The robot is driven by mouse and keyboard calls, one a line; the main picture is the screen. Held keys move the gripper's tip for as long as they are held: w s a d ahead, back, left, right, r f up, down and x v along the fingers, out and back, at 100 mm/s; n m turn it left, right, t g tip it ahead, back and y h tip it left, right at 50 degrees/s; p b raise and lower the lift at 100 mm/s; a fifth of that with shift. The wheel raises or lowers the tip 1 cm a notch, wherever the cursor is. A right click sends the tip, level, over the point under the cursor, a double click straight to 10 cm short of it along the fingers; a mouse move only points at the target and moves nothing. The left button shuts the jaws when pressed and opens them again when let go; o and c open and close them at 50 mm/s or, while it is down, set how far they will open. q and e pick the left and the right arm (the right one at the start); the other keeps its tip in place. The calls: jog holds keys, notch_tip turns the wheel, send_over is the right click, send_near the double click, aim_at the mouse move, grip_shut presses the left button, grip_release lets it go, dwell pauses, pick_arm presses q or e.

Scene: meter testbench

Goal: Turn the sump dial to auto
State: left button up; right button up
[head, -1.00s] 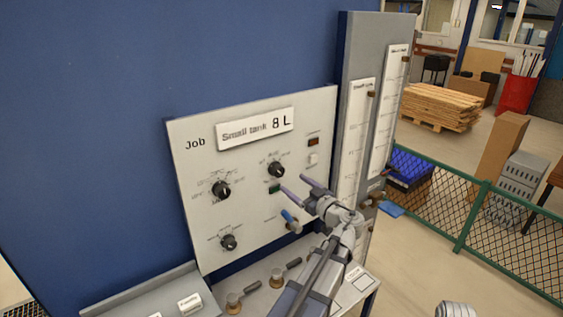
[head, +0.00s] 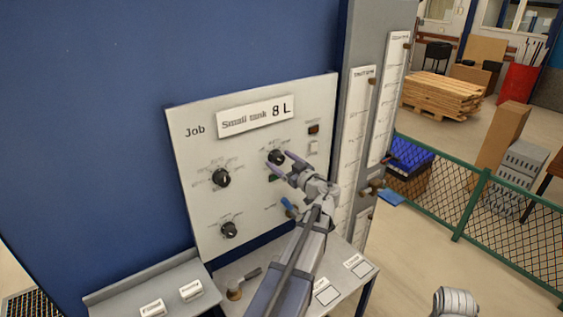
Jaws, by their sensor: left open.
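The white panel (head: 250,205) carries three black dials. One is at upper left (head: 222,178), one at upper right (head: 277,156) and one at lower left (head: 228,230). Their labels are too small to read, so I cannot tell which is the sump dial or which setting each points to. My left gripper (head: 280,162) is open. My right gripper is out of view.
A blue-handled valve (head: 288,206) sits just below my left gripper. A green fence (head: 470,207) stands further right.

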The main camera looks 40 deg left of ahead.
pick_arm(q)
jog(key=shift+c, duration=0.2)
grip_shut()
dwell(0.4)
